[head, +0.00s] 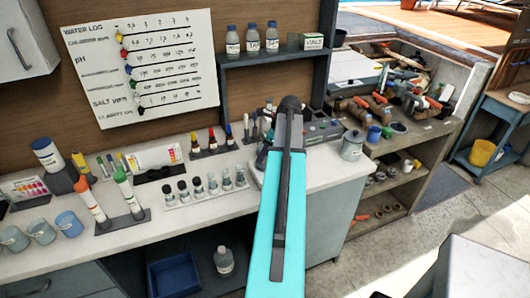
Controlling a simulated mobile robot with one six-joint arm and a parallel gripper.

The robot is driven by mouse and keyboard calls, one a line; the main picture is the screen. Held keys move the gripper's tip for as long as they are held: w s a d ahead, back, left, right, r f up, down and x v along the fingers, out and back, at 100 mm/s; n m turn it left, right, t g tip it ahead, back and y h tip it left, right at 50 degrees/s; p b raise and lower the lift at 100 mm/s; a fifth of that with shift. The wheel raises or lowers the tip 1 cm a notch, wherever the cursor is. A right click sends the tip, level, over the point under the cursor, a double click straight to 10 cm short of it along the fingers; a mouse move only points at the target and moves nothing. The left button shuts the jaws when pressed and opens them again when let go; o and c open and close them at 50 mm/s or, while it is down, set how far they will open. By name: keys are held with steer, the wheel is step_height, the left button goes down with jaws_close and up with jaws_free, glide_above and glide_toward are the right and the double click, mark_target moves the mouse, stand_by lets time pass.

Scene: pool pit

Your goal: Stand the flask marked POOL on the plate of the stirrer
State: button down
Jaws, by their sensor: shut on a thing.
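My arm reaches up the middle of the head view to the white bench. Its dark wrist hides most of my gripper (289,112), and the fingers cannot be made out. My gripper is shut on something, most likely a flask. A small part of a glass vessel (262,158) with dark contents shows just left of my arm, low over the bench top. Its marking cannot be read, and whether it touches the bench is hidden. A grey device with a small green display, apparently the stirrer (322,130), stands right of my wrist. Its plate is partly hidden by my arm.
A grey lidded pot (352,146) stands right of the device. A rack of small dark-capped bottles (205,190) and upright marker-like tubes (215,140) stand left of my arm. A shelf (270,58) with bottles and a VIALS box overhangs the back.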

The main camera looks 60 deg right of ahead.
steer(key=shift+s+a+f, duration=0.2)
steer(key=shift+s+f, duration=0.05)
steer(key=shift+f, duration=0.35)
steer(key=c, duration=1.3)
jaws_free()
steer(key=shift+c, duration=0.2)
steer(key=o, duration=0.3)
steer(key=shift+w+d+f, duration=0.15)
steer(key=shift+w+d, duration=0.05)
steer(key=shift+d, duration=0.05)
steer(key=shift+r, duration=0.45)
steer(key=shift+w+r+p, duration=0.1)
steer(key=shift+r+p, duration=1.7)
steer(key=shift+r, duration=1.6)
